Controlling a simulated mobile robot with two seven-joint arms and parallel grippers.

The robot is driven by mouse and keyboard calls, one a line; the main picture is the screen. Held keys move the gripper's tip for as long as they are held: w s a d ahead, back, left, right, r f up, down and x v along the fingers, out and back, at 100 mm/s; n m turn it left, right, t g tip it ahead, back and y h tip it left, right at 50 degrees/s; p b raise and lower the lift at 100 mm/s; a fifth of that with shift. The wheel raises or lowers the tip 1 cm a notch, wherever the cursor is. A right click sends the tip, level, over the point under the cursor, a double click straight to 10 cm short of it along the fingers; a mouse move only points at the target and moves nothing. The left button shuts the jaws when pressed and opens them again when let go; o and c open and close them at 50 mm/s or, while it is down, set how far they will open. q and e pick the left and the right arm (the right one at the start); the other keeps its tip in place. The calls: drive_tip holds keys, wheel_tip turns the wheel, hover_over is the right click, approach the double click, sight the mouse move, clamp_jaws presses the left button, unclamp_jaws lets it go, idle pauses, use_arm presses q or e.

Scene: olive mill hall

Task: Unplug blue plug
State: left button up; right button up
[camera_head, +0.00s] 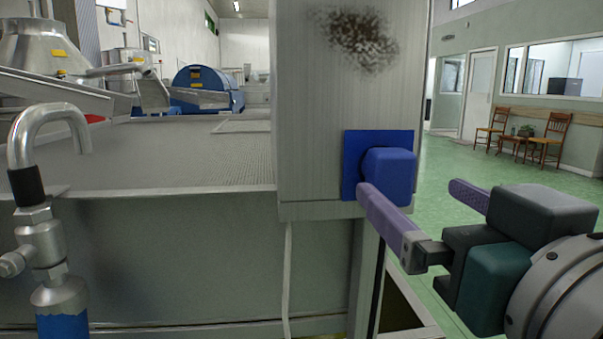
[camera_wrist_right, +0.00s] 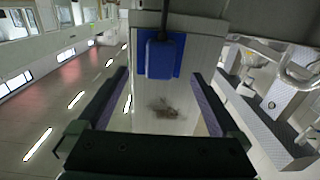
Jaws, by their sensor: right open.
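The blue plug (camera_head: 390,177) sits on a blue plate (camera_head: 351,150) on the side of a metal cabinet (camera_head: 310,110). In the wrist view the plug (camera_wrist_right: 160,60) shows on its plate, with a dark cable running from it to the top edge. My right gripper (camera_head: 412,191) is open, with its two purple fingers pointing toward the cabinet. In the head view the near finger's tip overlaps the plug's lower edge; I cannot tell whether they touch. In the wrist view the plug lies ahead, between the directions of the fingertips (camera_wrist_right: 160,77). My left gripper is not in view.
A dark sooty patch (camera_head: 352,38) marks the cabinet above the plug. A metal-topped machine (camera_head: 150,160) fills the left, with a bent pipe and valve (camera_head: 42,190) in front. Green floor (camera_head: 450,170) is open at the right, with chairs (camera_head: 551,137) far back.

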sight(397, 178)
drive_tip(key=shift+w+a, duration=0.1)
drive_tip(key=shift+w, duration=3.5)
drive_tip(key=shift+c, duration=0.4)
drive_tip(key=c, duration=0.4)
clamp_jaws()
drive_tip(key=shift+r+p, duration=0.1)
drive_tip(key=shift+p, duration=0.2)
drive_tip(key=shift+s+p, duration=0.55)
drive_tip(key=shift+s, duration=0.95)
drive_tip(key=shift+s+p, duration=0.45)
drive_tip(key=shift+s, duration=1.05)
